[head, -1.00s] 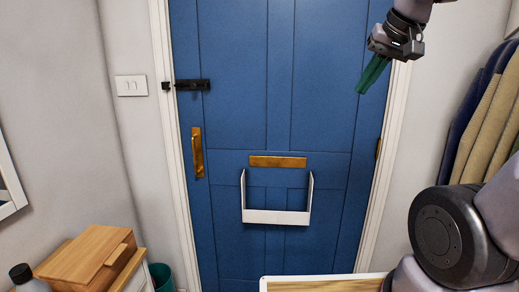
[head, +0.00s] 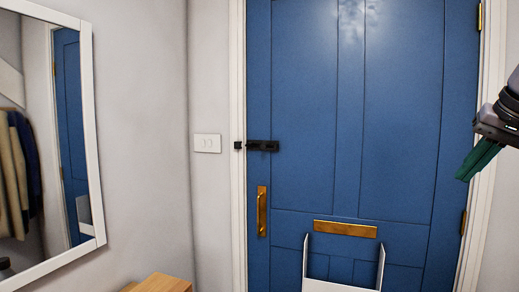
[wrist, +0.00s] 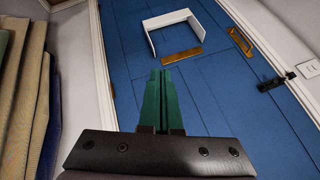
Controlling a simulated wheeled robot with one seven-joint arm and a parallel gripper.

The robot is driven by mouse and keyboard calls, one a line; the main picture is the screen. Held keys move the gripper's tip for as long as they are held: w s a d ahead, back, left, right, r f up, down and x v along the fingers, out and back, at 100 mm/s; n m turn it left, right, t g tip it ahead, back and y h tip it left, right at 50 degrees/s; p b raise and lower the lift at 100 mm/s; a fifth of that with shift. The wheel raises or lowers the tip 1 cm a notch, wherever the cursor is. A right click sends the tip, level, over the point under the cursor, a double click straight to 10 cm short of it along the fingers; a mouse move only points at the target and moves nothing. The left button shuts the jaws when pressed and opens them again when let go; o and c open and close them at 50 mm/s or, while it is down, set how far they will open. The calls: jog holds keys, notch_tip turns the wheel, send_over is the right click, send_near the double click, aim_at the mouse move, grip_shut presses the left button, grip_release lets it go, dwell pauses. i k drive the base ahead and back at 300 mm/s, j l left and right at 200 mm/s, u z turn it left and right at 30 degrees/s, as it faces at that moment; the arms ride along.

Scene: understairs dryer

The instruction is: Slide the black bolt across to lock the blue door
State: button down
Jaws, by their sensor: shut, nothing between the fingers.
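The blue door (head: 400,120) stands closed in its white frame. The black bolt (head: 262,146) is mounted near the door's left edge, with a small black keeper (head: 238,145) on the frame beside it. In the head view I cannot tell whether the rod reaches into the keeper. The bolt also shows at the right of the wrist view (wrist: 272,84). My gripper (head: 464,174), with green fingers, is at the right of the head view, far from the bolt. Its fingers are together and empty in the wrist view (wrist: 163,75).
A brass pull handle (head: 262,211) is below the bolt, and a brass letter plate (head: 345,229) is lower centre with a white open-topped holder (head: 307,265) under it. A light switch (head: 207,143) and mirror (head: 97,150) are left. Coats (wrist: 28,85) hang beside my gripper.

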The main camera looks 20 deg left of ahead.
aim_at(264, 147)
jog(key=i+u, duration=0.25)
jog(key=i, duration=0.2)
jog(key=i+u, duration=0.25)
jog(key=i, duration=0.2)
